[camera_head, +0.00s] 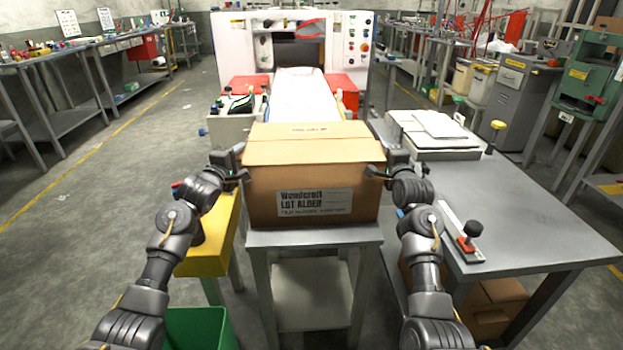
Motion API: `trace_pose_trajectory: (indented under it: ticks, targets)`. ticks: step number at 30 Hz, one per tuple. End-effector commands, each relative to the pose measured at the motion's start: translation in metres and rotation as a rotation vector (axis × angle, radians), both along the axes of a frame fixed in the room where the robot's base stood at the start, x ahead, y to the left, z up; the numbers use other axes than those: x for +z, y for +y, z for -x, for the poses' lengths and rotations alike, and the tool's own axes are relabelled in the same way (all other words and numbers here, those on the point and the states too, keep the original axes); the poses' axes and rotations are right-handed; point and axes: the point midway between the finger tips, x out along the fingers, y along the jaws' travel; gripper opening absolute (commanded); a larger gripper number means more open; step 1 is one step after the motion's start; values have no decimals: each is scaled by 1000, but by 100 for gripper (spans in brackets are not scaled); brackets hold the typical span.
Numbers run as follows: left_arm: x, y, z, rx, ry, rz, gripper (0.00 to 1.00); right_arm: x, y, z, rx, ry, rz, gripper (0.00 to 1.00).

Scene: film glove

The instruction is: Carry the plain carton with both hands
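My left gripper (243,175) is at the carton's left side near the front edge. My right gripper (374,170) is at its right side, at about the same height. Both fingertips are at or very close to the cardboard; contact is not clear. Whether the fingers are open or shut is too small to tell.
A grey workbench (525,215) with a flat pad and a red-and-black clamp stands at right. A yellow stand (212,245) and a green bin (200,328) are at left. A white machine (345,50) with a covered conveyor is behind the carton. The left floor is open.

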Motion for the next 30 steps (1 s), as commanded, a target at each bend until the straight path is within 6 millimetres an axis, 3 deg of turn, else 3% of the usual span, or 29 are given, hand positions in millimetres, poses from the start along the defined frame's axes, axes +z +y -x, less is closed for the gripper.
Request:
trace_pose_trajectory:
  ticks: [1,7,23,30]
  targets:
    - [0,0,0,0,0,0,25,0,0,0,0,0,0,25]
    - [0,0,0,0,0,0,0,0,0,0,0,0,0,0]
    - [2,0,0,0,-2,1,0,2,0,0,0,-2,0,0]
    - [18,0,0,0,-2,1,0,17,0,0,0,-3,0,0]
